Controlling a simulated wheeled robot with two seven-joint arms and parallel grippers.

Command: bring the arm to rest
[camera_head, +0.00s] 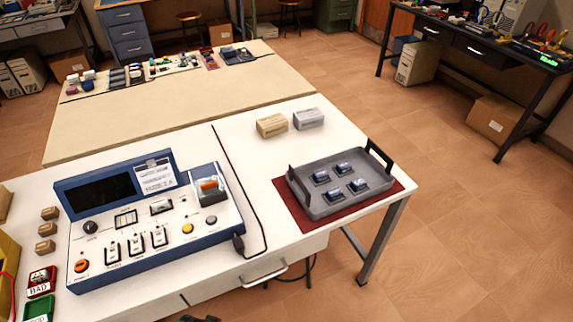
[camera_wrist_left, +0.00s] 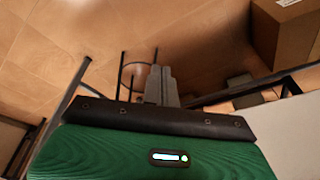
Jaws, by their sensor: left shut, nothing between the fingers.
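My left gripper (camera_wrist_left: 158,72) shows in the left wrist view, its two grey fingers together and nothing between them. It points out over the tiled floor (camera_wrist_left: 200,45) and touches nothing that I can see. In the head view only a small dark tip shows at the bottom edge, and I cannot tell which part it is. My right gripper is in neither view.
A white table (camera_head: 270,170) carries a blue test console (camera_head: 150,225), with a cable along its right side. A grey tray (camera_head: 320,208) with several small modules stands on a red mat (camera_head: 290,205). Two small boxes (camera_head: 272,125) stand behind it. Tiled floor lies open at right.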

